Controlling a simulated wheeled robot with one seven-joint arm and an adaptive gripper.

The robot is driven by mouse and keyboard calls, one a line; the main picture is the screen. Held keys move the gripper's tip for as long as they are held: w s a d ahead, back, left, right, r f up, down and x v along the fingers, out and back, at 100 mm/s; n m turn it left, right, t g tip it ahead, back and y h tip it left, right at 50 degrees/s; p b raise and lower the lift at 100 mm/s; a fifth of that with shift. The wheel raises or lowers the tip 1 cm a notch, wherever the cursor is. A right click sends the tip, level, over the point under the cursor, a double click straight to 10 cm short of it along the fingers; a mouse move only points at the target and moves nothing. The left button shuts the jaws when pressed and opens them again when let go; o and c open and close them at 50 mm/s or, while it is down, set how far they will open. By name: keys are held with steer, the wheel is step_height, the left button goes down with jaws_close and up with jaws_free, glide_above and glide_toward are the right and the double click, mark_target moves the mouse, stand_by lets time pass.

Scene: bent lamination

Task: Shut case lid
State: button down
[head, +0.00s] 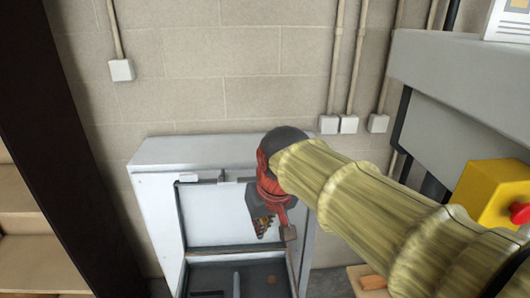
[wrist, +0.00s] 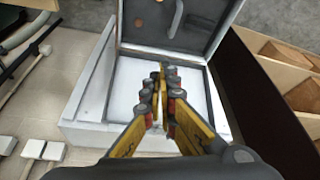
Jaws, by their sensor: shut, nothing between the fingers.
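An open case shows a pale panel in a dark frame (head: 212,222) and a dark-lined part (head: 208,278) joined along its lower edge. In the wrist view the pale panel (wrist: 128,95) lies beyond my fingers, and the dark-lined part (wrist: 197,32) stands at the top with a curved handle-like bar. I cannot tell for sure which part is the lid. My gripper (head: 264,230) is shut and empty, in front of the pale panel and partly hiding it. Its fingers (wrist: 162,76) point at the panel; contact cannot be told.
A white box body (head: 155,195) surrounds the pale panel, against a block wall with conduits (head: 337,60). A dark post (head: 70,150) and wooden shelves (head: 25,190) stand left. A grey machine (head: 460,80) and yellow box with red button (head: 495,192) are right.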

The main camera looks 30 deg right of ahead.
steer(key=w+d+r+m+g+p, duration=0.1)
steer(key=w+d+r+p, duration=0.3)
steer(key=w, duration=0.5)
steer(key=w+d+r+m+g+p, duration=0.1)
steer(key=w+d+p, duration=0.35)
steer(key=w, duration=0.35)
steer(key=w+d+r+p, duration=0.3)
steer(key=w+d, duration=0.2)
steer(key=w, duration=0.4)
steer(key=w+d+f+m+g+p, duration=0.1)
steer(key=w+d+f+p, duration=0.2)
steer(key=w+d, duration=0.2)
step_height(320, 180, down, 9)
steer(key=s+p, duration=0.1)
steer(key=s, duration=0.1)
steer(key=shift+s+a+f, duration=0.15)
steer(key=shift+s+a, duration=0.15)
steer(key=shift+s, duration=0.1)
